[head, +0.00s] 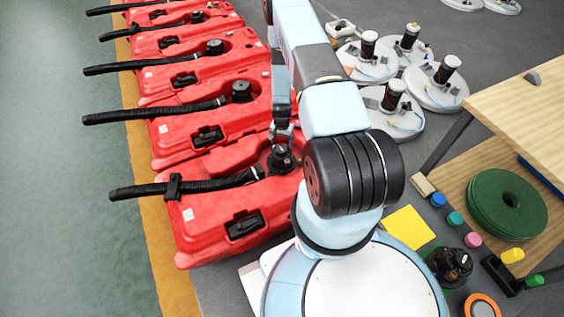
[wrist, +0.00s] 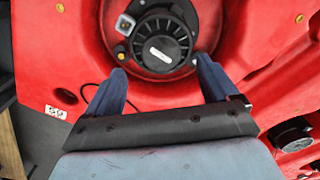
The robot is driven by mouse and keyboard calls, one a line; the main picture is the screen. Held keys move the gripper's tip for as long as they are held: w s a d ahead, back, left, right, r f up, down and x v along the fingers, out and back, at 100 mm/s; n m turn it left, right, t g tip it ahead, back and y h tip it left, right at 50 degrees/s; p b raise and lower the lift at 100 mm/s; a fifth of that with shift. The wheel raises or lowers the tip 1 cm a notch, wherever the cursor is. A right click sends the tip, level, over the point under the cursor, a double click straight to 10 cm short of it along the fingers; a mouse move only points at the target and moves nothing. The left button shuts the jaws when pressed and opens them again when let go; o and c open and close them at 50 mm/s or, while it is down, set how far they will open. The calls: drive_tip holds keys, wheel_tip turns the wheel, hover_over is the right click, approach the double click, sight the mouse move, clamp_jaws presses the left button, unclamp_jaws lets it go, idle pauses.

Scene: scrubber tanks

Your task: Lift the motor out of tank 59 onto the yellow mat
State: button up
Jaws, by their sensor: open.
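A black round motor (head: 281,160) sits in the round recess of the nearest red tank (head: 205,218). No tank number is readable. In the wrist view the motor (wrist: 160,45) shows from above, with a pale label and a small connector at its left. My gripper (wrist: 160,67) is open and empty, its two blue fingers spread at the near side of the motor, one toward each side. In the head view my gripper (head: 283,138) is above the motor, partly hidden by my arm. The yellow mat (head: 408,228) lies flat and bare, right of my arm.
More red tanks (head: 200,75) with black hoses stand in a row behind. White discs bearing motors (head: 391,96) stand at the back right. Right of the mat are another black motor (head: 452,264), coloured caps, green pads (head: 490,215) and a wooden shelf (head: 520,95).

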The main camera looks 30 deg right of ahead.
drive_tip(key=shift+f, duration=3)
drive_tip(key=shift+c, duration=0.3)
drive_tip(key=shift+w+a, duration=0.1)
drive_tip(key=c, duration=1.2)
drive_tip(key=shift+r, duration=0.1)
drive_tip(key=shift+c, duration=0.2)
wheel_tip(320, 180, up, 10)
drive_tip(key=shift+r, duration=1.1)
wheel_tip(320, 180, up, 5)
hover_over(281, 149)
drive_tip(key=shift+f, duration=0.2)
